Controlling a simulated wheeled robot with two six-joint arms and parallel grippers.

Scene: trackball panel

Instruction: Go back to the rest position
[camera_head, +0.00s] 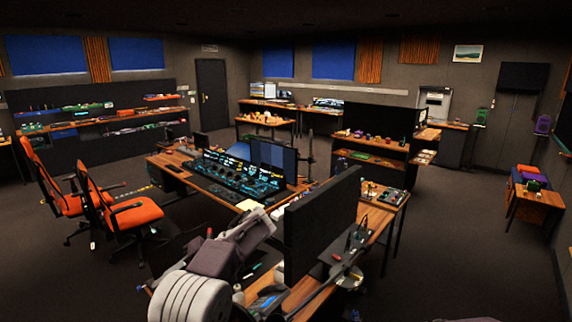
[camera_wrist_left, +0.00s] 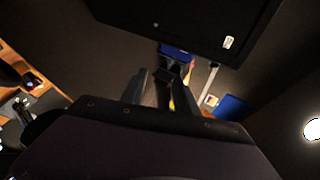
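My left arm (camera_head: 215,255) comes in from the bottom left of the head view and reaches over the near desk (camera_head: 300,290), beside the back of a large dark monitor (camera_head: 320,222). Its fingertips cannot be made out there. In the left wrist view my left gripper (camera_wrist_left: 163,92) has its two dark fingers apart, with nothing seen held between them. The dark back of a screen (camera_wrist_left: 190,25) fills the top of that view, beyond the fingers. My right gripper is not in view.
A small device with a blue screen (camera_head: 267,300) and small items lie on the near desk close to my arm. A lit console (camera_head: 235,172) and two orange chairs (camera_head: 130,215) stand farther left. The floor at right (camera_head: 450,240) is clear.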

